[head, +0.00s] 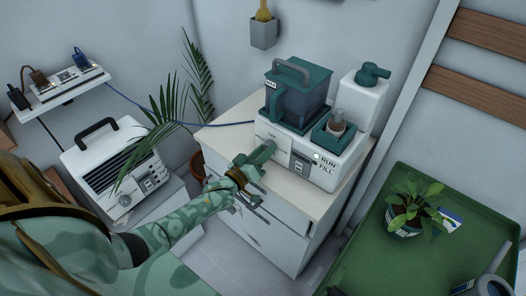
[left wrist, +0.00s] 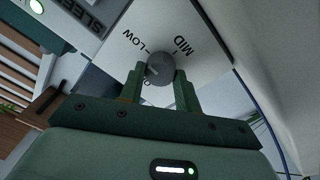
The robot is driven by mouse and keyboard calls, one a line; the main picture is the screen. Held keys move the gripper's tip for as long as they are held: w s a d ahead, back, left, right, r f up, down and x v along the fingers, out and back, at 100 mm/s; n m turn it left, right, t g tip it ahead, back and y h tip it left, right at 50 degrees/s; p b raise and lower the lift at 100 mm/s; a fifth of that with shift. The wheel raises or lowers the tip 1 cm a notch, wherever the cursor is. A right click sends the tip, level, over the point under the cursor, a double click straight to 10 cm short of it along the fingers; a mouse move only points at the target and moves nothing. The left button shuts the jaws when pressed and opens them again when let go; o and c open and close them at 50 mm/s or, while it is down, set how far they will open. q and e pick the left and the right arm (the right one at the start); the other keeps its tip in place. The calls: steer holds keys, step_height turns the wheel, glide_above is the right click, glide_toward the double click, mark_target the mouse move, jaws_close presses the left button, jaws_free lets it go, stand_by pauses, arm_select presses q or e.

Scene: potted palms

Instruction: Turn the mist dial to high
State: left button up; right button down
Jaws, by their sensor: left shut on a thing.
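The mist machine (head: 322,172) is white with a teal water tank (head: 290,95) and stands on a white cabinet. My left gripper (head: 262,158) is at the left part of its front panel. In the left wrist view the gripper (left wrist: 160,75) is shut on a small round grey dial (left wrist: 160,67), one finger on each side. The dial plate (left wrist: 150,28) reads LOW and MID. A letter O shows beside the left finger, the rest of that word hidden. A pale mark shows on the dial's left side. No HIGH label is visible. My right gripper is not in view.
The machine's right front has a RUN/FILL panel with a green light. A white pump bottle (head: 362,100) stands behind it. Left are a white heater-like box (head: 105,165) and palm fronds (head: 195,85). A green table (head: 385,265) with a potted plant (head: 412,205) is right.

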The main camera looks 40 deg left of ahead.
arm_select(q)
steer(key=m, duration=0.6)
steer(key=shift+h, duration=0.4)
steer(key=m, duration=0.5)
steer(key=shift+g+h+p, duration=0.3)
steer(key=shift+p, duration=0.1)
steer(key=m, duration=0.4)
steer(key=shift+m, duration=0.3)
steer(key=m, duration=0.4)
steer(key=shift+m+g, duration=0.3)
steer(key=shift+g, duration=0.1)
steer(key=m, duration=0.4)
steer(key=shift+d, duration=0.1)
steer(key=m+b, duration=0.1)
steer(key=m, duration=0.2)
steer(key=shift+m+g, duration=0.3)
steer(key=shift+m, duration=0.1)
steer(key=m+y+b, duration=0.1)
steer(key=m+b, duration=0.1)
steer(key=m, duration=0.2)
steer(key=shift+f+m, duration=0.1)
steer(key=shift+m, duration=0.3)
steer(key=shift+m+y+b, duration=0.3)
steer(key=shift+m+b, duration=0.2)
steer(key=shift+m, duration=0.9)
